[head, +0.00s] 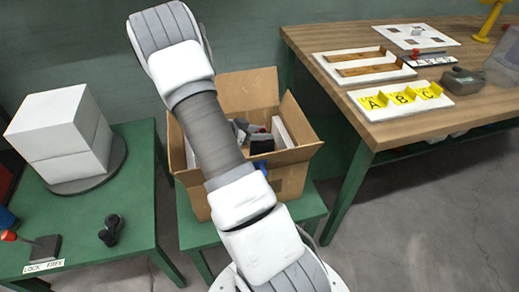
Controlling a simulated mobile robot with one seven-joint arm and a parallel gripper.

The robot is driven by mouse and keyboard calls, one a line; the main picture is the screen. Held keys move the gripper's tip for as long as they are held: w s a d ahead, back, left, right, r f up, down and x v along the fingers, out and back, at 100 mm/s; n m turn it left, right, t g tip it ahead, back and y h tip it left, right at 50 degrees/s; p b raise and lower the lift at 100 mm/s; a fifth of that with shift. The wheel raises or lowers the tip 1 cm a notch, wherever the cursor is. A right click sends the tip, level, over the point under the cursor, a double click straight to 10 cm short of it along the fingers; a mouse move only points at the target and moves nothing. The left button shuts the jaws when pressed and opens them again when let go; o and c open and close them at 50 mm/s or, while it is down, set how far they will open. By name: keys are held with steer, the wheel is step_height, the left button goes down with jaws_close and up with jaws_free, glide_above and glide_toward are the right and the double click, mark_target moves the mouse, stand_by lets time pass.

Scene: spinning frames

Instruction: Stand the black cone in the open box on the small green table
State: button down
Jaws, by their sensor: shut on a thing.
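The open cardboard box (288,180) stands on the small green table (200,236) in the middle of the head view, its flaps folded out. My own arm crosses in front of the box and hides its left part. Inside it show a white block (284,138) and some grey, black and red items, too small to tell apart. I cannot clearly make out the black cone.
A green table at left holds stacked white boxes (58,122) on a grey disc, a black object (111,231) and a red-knobbed lever (40,248). A wooden-topped bench (400,128) at right holds yellow lettered holders (403,96). Floor at lower right is clear.

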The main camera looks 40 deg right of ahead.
mark_target(262, 142)
step_height(262, 142, down, 4)
steer(key=shift+f+b, duration=0.15)
steer(key=shift+b, duration=0.65)
steer(key=shift+c, duration=2.4)
jaws_free()
steer(key=shift+f, duration=0.1)
